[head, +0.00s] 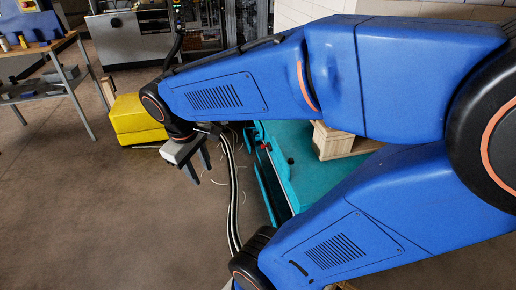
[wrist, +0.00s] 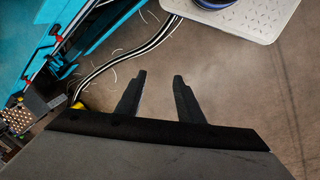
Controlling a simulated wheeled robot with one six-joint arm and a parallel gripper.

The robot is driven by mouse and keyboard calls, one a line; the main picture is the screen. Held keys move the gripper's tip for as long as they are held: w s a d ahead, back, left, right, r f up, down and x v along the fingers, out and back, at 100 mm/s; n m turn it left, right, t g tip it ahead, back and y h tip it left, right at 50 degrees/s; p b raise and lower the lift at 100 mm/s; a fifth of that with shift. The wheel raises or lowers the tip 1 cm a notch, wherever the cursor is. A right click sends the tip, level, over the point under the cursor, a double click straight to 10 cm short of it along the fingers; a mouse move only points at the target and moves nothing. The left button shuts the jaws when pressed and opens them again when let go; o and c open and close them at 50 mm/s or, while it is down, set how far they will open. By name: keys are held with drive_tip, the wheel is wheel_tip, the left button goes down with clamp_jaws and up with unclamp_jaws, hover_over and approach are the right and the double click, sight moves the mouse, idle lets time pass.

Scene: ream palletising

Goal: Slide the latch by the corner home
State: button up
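A small red piece (head: 265,147), which may be the latch, sits at the left edge of the teal table (head: 308,187), near its far corner. It also shows in the wrist view as a red piece (wrist: 57,29) on the teal frame at upper left. It is too small to tell how far along its travel it is. My gripper (head: 203,175) hangs left of the teal table, apart from it, fingers pointing down. In the wrist view my gripper (wrist: 159,75) has its fingers spread with only bare floor between them.
A wooden block stack (head: 338,141) stands on the teal table, partly hidden by my arm. A yellow block (head: 135,122) stands on the floor behind my gripper. Striped cables (head: 233,190) run along the floor beside the table.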

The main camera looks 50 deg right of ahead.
drive_tip(key=w+d+f+n+g+h, duration=0.5)
drive_tip(key=w+d+f+g+h, duration=0.1)
drive_tip(key=w+d+f, duration=0.5)
drive_tip(key=w+d+f+n+g+h, duration=0.55)
drive_tip(key=w+d+f, duration=0.35)
drive_tip(key=d, duration=0.5)
drive_tip(key=s+x, duration=0.1)
drive_tip(key=x, duration=1.6)
drive_tip(key=shift+s+g, duration=0.25)
drive_tip(key=shift+g, duration=0.2)
drive_tip(key=shift+a, duration=0.15)
drive_tip(key=shift+c, duration=0.7)
